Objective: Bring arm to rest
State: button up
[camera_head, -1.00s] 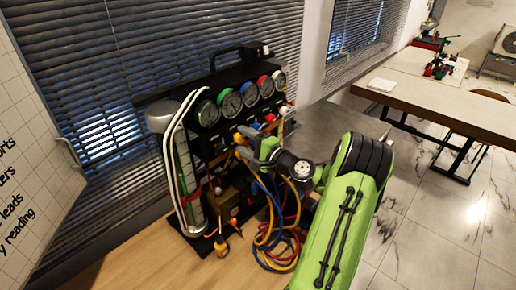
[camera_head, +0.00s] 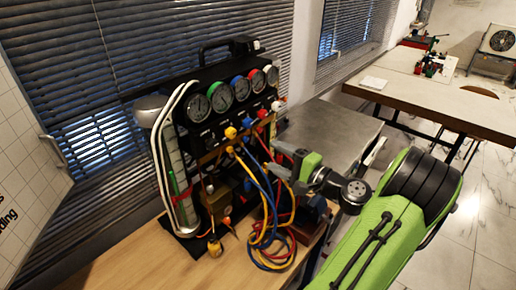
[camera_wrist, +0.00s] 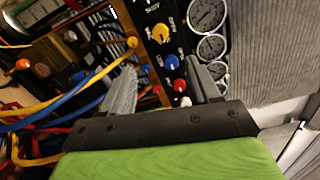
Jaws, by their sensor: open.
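My gripper (camera_wrist: 160,88) shows in the wrist view with its two grey fingers apart and nothing held between them. Beyond the fingers is the gauge rig's panel with yellow, blue and red knobs. In the head view my green arm comes in from the lower right, and my gripper (camera_head: 284,158) points left toward the front of the gauge rig (camera_head: 205,150). The fingertips are small there, and I cannot tell whether they touch the hoses.
Blue, yellow and red hoses (camera_head: 262,235) hang in loops before the rig on the wooden bench (camera_head: 130,265). A grey metal surface (camera_head: 325,135) lies behind my arm. A long table (camera_head: 440,95) stands at the back right. Blinds (camera_head: 95,60) cover the wall behind.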

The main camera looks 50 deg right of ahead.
jog(key=w+a+f+n+g+y, duration=0.1)
jog(key=w+a+f+n+g, duration=0.2)
jog(key=a, duration=0.4)
jog(key=w+a+n+g+y, duration=0.1)
jog(key=a+n+g+y, duration=0.2)
jog(key=a, duration=0.4)
jog(key=w+a+f+n+g, duration=0.2)
jog(key=w+a+n+g, duration=0.1)
jog(key=a+n, duration=0.3)
jog(key=s+a+n+g+h+b, duration=0.1)
jog(key=s+a+n+g+h, duration=0.15)
jog(key=s+a, duration=0.4)
jog(key=s+a+r+n+h, duration=0.1)
jog(key=s+a+n, duration=0.1)
jog(key=s, duration=0.3)
jog(key=s+a+r+n+h, duration=0.1)
jog(key=s+a+r+n, duration=0.1)
jog(key=s, duration=0.3)
jog(key=shift+s+r+n+g, duration=0.25)
jog(key=shift+s+n+g, duration=0.1)
jog(key=shift+n+g, duration=0.15)
jog(key=shift+a, duration=0.1)
jog(key=shift+c, duration=0.2)
